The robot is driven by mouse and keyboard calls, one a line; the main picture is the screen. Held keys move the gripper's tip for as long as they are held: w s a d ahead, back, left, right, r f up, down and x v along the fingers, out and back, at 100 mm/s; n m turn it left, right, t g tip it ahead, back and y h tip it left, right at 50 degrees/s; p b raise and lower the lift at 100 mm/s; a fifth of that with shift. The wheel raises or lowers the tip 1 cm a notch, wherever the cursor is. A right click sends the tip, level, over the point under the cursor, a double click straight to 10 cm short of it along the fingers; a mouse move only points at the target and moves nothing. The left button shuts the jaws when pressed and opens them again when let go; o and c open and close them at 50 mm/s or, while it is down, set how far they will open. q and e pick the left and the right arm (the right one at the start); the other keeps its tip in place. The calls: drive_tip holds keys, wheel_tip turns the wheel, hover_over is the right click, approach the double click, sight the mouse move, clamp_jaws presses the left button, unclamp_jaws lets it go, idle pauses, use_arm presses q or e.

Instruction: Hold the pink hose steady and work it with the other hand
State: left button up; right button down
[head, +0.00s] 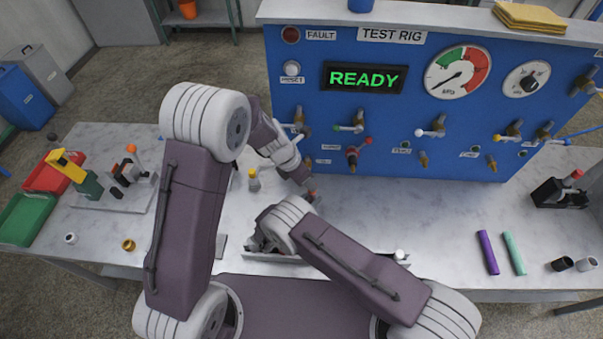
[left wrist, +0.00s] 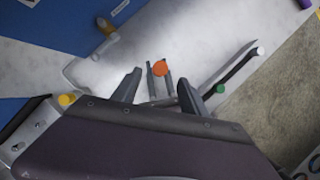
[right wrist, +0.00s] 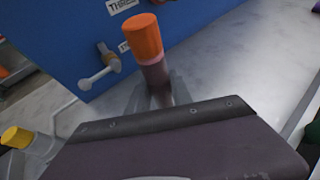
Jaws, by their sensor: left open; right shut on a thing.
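The pink hose (right wrist: 157,78) shows as a short dusky-pink tube with an orange cap (right wrist: 142,38) in the right wrist view. My right gripper (right wrist: 160,97) is shut on it below the cap. In the left wrist view the orange cap (left wrist: 160,68) is seen nearly end-on. My left gripper (left wrist: 159,78) is open, its fingers apart on either side of the cap in that picture; I cannot tell whether they touch it. In the head view the orange cap (head: 312,194) is small, just below my left gripper (head: 300,176); my arm links hide most of the hose.
The blue test rig (head: 400,115) stands behind, with valves jutting toward me. A yellow-capped piece (head: 253,180) stands left of the hose.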

use_arm(q)
drive_tip(key=v, duration=0.5)
drive_tip(key=x, duration=1.2)
drive_tip(key=shift+a+f, duration=0.1)
drive_tip(key=shift+f, duration=0.25)
clamp_jaws()
unclamp_jaws()
drive_tip(key=shift+r, duration=0.1)
